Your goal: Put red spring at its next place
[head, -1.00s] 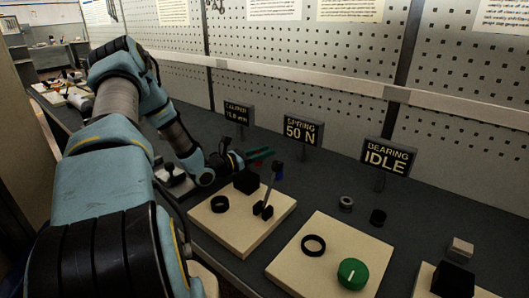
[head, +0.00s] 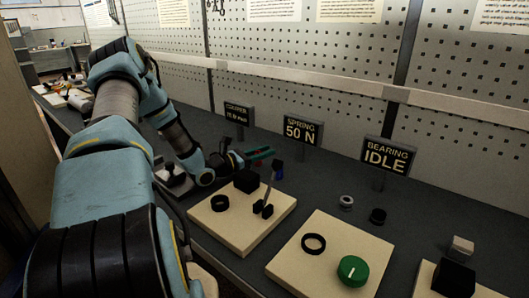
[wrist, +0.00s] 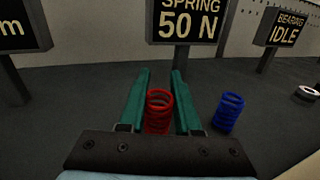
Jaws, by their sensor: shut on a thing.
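The red spring (wrist: 158,111) stands upright between the green fingers of my gripper (wrist: 161,76) in the wrist view. The fingers are shut on it. Whether its base touches the grey bench cannot be told. In the head view my gripper (head: 262,154) is over the bench, behind the left board and in front of the "SPRING 50 N" sign (head: 302,130). The sign also shows in the wrist view (wrist: 187,22), straight ahead of the fingers. The red spring is mostly hidden in the head view.
A blue spring (wrist: 229,113) stands just right of the fingers. The left board (head: 235,235) bears a black ring, a black block and a lever-like part. The right board (head: 300,275) bears a ring and green knob. The "BEARING IDLE" sign (head: 387,157) stands further right.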

